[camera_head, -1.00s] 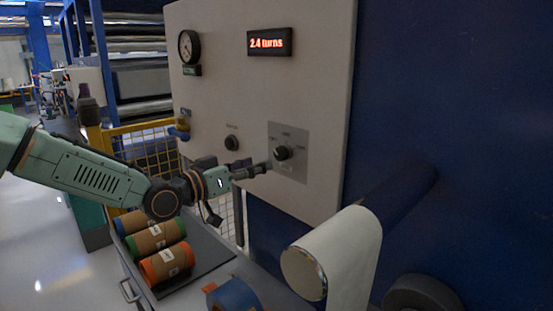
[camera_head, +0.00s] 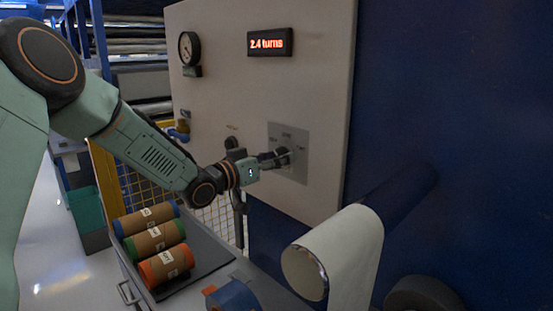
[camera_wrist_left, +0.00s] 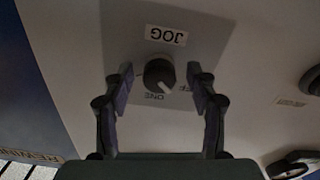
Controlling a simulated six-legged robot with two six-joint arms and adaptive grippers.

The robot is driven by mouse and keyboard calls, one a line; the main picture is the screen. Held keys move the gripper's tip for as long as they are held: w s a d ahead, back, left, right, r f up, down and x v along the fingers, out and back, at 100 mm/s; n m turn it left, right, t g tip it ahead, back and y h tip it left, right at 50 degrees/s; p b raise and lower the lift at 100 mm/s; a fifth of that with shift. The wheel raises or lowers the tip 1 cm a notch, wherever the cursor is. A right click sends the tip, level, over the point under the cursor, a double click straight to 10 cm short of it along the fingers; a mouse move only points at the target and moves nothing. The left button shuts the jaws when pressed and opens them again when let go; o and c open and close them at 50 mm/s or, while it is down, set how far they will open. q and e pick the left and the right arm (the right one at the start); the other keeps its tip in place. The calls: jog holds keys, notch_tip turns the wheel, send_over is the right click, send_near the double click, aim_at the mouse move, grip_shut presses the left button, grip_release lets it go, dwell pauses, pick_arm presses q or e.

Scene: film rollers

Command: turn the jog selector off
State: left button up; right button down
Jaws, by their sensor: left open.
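The jog selector is a dark round knob (camera_wrist_left: 159,73) on a grey plate (camera_head: 301,141) on the pale panel. In the left wrist view its labels are upside down: JOG above it, ONE below, OFF at its right. A light mark on the knob points down and right, between ONE and OFF. My left gripper (camera_head: 279,158) is at the knob; in the head view its fingers partly hide it. In the wrist view the open fingers (camera_wrist_left: 159,90) stand on both sides of the knob, with gaps showing. My right gripper is not in view.
The panel carries a display (camera_head: 269,42) reading 2.4 turns, a gauge (camera_head: 189,48) and another dark knob (camera_head: 231,143). Below are a tray (camera_head: 213,261) with three brown rolls, a blue roll (camera_head: 236,295) and a protruding pale roller (camera_head: 345,250).

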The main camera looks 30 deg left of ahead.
pick_arm(q)
jog(key=shift+w+d, duration=0.15)
jog(key=c, duration=1.2)
jog(key=shift+o, duration=0.2)
jog(key=shift+n+p, duration=0.65)
jog(key=shift+n, duration=0.45)
jog(key=o, duration=1.2)
jog(key=shift+c, duration=0.2)
